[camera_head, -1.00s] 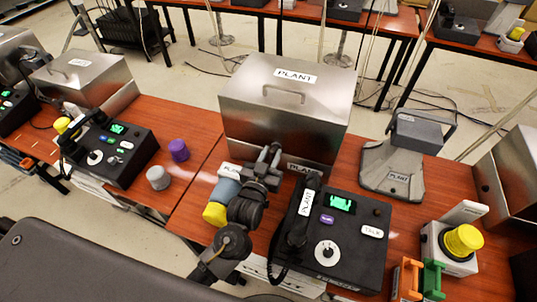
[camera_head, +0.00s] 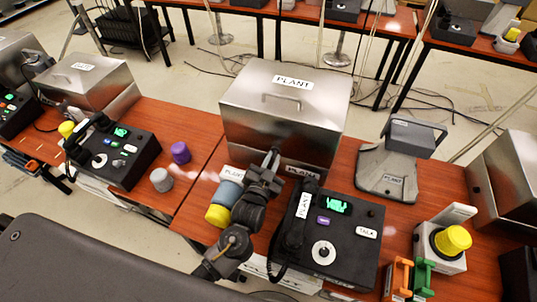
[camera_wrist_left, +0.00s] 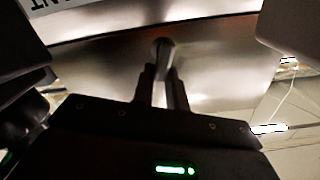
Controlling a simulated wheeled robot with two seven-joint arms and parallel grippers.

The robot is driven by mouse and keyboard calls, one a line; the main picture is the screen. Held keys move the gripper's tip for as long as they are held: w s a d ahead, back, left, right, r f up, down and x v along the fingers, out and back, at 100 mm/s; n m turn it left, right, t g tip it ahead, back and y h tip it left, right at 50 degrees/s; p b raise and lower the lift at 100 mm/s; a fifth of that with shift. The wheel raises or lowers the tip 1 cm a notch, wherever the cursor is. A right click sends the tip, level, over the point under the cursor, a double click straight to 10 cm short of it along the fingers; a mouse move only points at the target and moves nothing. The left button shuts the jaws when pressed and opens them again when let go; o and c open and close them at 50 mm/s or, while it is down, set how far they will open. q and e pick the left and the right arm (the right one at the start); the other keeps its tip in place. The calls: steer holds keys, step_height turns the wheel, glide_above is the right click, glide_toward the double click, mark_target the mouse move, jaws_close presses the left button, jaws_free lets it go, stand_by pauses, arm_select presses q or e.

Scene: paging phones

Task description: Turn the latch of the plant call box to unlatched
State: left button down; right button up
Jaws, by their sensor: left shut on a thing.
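The plant call box (camera_head: 262,119) is a brushed-metal box with a PLANT label and a lid handle, standing at the back of the near table. My left gripper (camera_head: 273,158) is at the lower middle of its front face. The left wrist view shows its two dark fingers (camera_wrist_left: 163,75) shut on a small grey latch (camera_wrist_left: 163,46) that sticks out from the metal front. In the head view the gripper hides the latch, and its exact turn angle cannot be told. My right gripper is not in view.
A black desk phone (camera_head: 335,240) with a corded handset stands right of my left arm. A grey stand (camera_head: 388,172) and a yellow-button box (camera_head: 450,243) are farther right.

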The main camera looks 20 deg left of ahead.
arm_select(q)
steer(key=m, duration=0.1)
steer(key=m+p, duration=0.2)
steer(key=shift+d+m, duration=0.25)
steer(key=shift+m, duration=0.15)
steer(key=m+p, duration=0.2)
steer(key=m, duration=0.1)
steer(key=shift+d+f+m+p, duration=0.15)
steer(key=shift+d+m+p, duration=0.05)
steer(key=shift+m+p, duration=0.15)
steer(key=m+p, duration=0.1)
steer(key=m, duration=0.1)
steer(key=m+p, duration=0.1)
steer(key=m, duration=0.1)
steer(key=shift+d+f, duration=0.15)
steer(key=shift+f, duration=0.25)
steer(key=shift+f+m+p, duration=0.2)
steer(key=shift+m+p, duration=0.15)
steer(key=shift+m, duration=0.7)
steer(key=c, duration=1.4)
jaws_free()
steer(key=shift+f, duration=0.1)
